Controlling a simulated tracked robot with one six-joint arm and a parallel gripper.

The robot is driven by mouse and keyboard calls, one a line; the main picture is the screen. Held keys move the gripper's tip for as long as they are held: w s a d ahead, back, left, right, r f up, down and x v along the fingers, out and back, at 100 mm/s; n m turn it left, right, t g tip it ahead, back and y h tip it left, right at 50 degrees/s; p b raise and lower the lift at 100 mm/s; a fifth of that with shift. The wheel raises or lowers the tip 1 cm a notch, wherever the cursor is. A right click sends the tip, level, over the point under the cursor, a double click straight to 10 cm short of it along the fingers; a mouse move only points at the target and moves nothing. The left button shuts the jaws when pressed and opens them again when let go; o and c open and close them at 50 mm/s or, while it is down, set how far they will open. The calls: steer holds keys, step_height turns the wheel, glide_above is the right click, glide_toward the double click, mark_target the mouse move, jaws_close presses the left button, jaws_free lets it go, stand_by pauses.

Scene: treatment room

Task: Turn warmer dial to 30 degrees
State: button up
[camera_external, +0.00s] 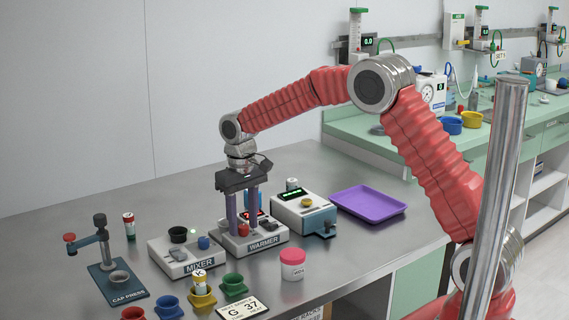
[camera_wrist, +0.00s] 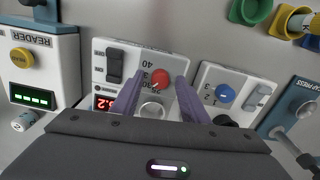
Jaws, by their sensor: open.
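The warmer (camera_external: 263,240) is a pale box on the steel bench, labelled WARMER. Its red dial (camera_wrist: 160,79) shows in the wrist view, with a scale beside it where 40 can be read; other numbers are partly hidden. The dial also shows in the external view (camera_external: 243,229). My gripper (camera_external: 242,222) points down over the warmer. Its two purple fingers are open, one on each side of the dial; I cannot tell whether they touch it. The warmer's red-lit display (camera_wrist: 103,103) is partly covered by a finger, and its full reading is hidden.
The mixer (camera_external: 187,255) with a blue knob (camera_wrist: 225,95) stands close beside the warmer. The reader (camera_external: 305,215) is on the other side, with a purple tray (camera_external: 368,201) beyond.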

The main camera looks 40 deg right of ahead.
mark_target(246, 227)
steer(key=shift+r, duration=0.1)
step_height(246, 227, up, 14)
steer(key=shift+f, duration=0.2)
stand_by(0.3)
stand_by(0.4)
steer(key=s+d+f, duration=0.2)
steer(key=s+f, duration=0.2)
steer(key=s+d+r+t, duration=0.2)
steer(key=s+d, duration=0.3)
steer(key=s, duration=0.4)
steer(key=s+d+r+t, duration=0.1)
steer(key=s+d+r, duration=0.2)
steer(key=s, duration=0.7)
steer(key=s+d+r+m+t, duration=0.1)
steer(key=s+d+r+t, duration=0.1)
steer(key=s+d, duration=0.5)
steer(key=shift+s+d+r+t, duration=0.3)
steer(key=shift+s+r, duration=0.3)
steer(key=shift+s, duration=1.05)
